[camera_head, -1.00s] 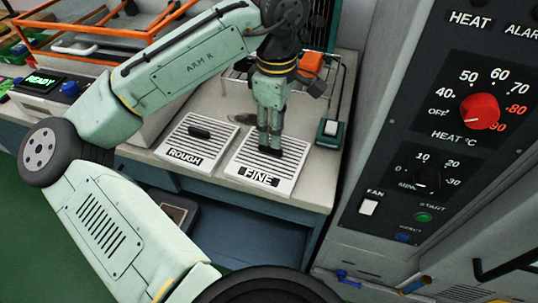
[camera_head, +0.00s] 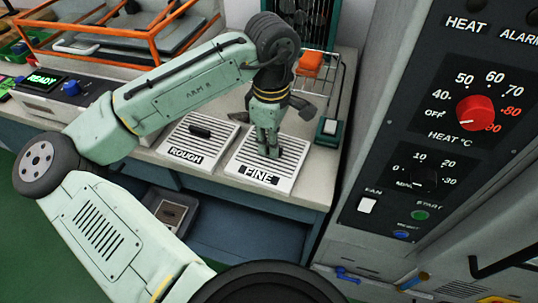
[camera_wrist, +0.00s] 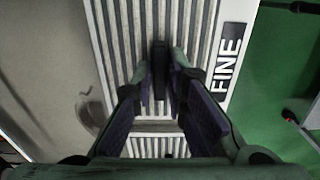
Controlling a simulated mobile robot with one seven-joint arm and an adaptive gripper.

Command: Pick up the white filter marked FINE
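The white filter marked FINE (camera_head: 286,176) is a flat ribbed panel lying on the bench. A dark handle (camera_wrist: 161,70) stands up at its middle. My gripper (camera_head: 268,152) points down over this filter. In the wrist view my gripper (camera_wrist: 162,88) has its two fingers apart, one on each side of the handle, with narrow gaps showing. I cannot tell how deep the fingertips reach beside the handle. In the head view the fingers mostly hide the handle. The FINE label (camera_wrist: 228,67) is clear of the fingers.
A similar white filter marked ROUGH (camera_head: 176,146) lies just to the left. A small dark green box with a light top (camera_head: 329,128) is to the right. A wire rack (camera_head: 330,75) stands behind. The heater cabinet (camera_head: 400,150) rises on the right, beyond the bench edge.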

